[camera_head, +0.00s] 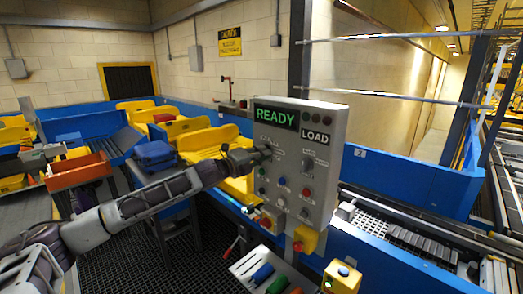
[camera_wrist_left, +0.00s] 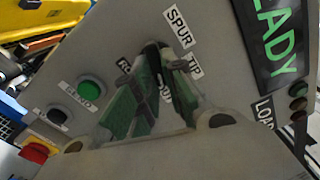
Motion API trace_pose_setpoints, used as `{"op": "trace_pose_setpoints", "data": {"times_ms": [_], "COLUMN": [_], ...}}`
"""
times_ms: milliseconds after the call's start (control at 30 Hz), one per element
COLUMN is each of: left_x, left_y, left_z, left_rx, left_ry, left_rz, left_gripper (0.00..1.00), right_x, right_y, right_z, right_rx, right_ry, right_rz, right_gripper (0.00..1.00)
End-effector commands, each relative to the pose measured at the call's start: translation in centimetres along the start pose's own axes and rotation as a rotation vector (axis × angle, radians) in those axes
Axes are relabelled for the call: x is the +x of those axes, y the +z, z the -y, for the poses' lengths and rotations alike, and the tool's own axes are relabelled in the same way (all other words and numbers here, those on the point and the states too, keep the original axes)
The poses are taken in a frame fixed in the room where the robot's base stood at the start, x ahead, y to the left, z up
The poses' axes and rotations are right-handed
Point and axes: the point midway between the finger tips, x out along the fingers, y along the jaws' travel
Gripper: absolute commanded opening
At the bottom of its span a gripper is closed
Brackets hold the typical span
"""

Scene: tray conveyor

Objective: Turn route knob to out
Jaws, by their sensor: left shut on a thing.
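The grey control panel (camera_head: 318,165) stands upright in the head view with a green READY display (camera_head: 276,116) and a LOAD label. My left gripper (camera_head: 264,153) reaches its upper left part from the left. In the left wrist view the green-padded fingers of my left gripper (camera_wrist_left: 160,85) close around the dark route knob (camera_wrist_left: 156,52) on the panel face. The SPUR label (camera_wrist_left: 178,27) is readable beside it; other labels around the knob are partly hidden by the fingers. The knob's pointing direction is mostly hidden. My right gripper is not in view.
A green button (camera_wrist_left: 92,88) and a red-and-yellow emergency stop (camera_wrist_left: 38,152) sit on the panel near the fingers. In the head view, a tray of coloured items (camera_head: 268,272) lies below the panel. Blue conveyor walls (camera_head: 405,180) run behind it.

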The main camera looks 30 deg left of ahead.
Motion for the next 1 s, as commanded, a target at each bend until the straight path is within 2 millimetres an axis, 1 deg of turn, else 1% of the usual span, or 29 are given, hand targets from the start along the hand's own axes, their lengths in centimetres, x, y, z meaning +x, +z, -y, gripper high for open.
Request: {"op": "trace_pose_setpoints", "data": {"times_ms": [33, 167, 400, 933, 967, 1000], "left_x": [0.0, 0.0, 0.0, 0.0, 0.0, 0.0], "left_y": [-0.1, -0.2, -0.2, -0.2, -0.2, -0.2], "left_z": [-0.1, -0.3, -0.5, -0.6, -0.6, -0.6], "left_rx": [0.025, 0.095, 0.187, 0.218, 0.218, 0.218], "left_ry": [0.005, 0.005, 0.004, 0.004, 0.004, 0.004], "left_rz": [-0.002, -0.003, -0.003, -0.003, -0.003, -0.003], "left_gripper": [0.0, 0.0, 0.0, 0.0, 0.14, 0.19], "right_x": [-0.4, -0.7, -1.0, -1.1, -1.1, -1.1], "right_y": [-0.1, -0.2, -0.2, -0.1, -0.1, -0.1], "right_z": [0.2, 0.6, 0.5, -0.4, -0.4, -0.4], "right_rx": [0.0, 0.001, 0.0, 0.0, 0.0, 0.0], "right_ry": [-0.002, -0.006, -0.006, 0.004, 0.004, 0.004], "right_rz": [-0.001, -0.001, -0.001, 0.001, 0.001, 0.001], "right_gripper": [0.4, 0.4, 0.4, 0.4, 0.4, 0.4]}}
